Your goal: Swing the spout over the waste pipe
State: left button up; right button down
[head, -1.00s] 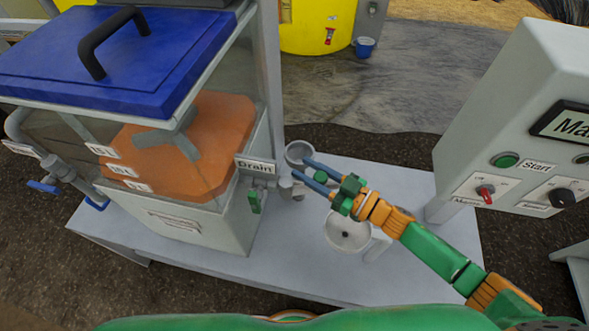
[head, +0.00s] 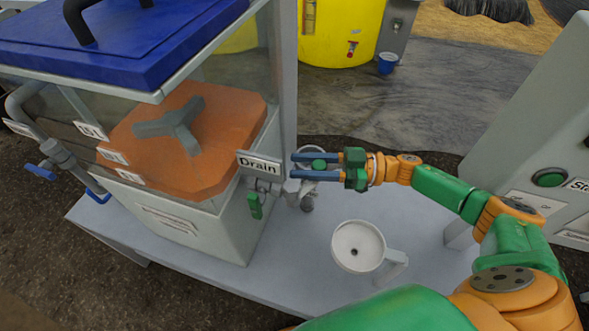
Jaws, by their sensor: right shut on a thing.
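The grey spout (head: 306,192) shows partly under the fingers, beside the tank's drain fitting. Its far part is hidden by the gripper. My left gripper is out of view.
The tank with the Drain label (head: 259,164) and a green valve handle (head: 255,205) is at left. A control cabinet (head: 520,130) stands at right.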

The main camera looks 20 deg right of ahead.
jog(key=shift+g, duration=0.3)
jog(key=c, duration=0.8)
grip_release()
jog(key=shift+a, duration=0.1)
jog(key=s+a+r+p, duration=0.2)
jog(key=s+r, duration=0.4)
jog(key=s+a+r+p, duration=0.3)
jog(key=s+r, duration=0.4)
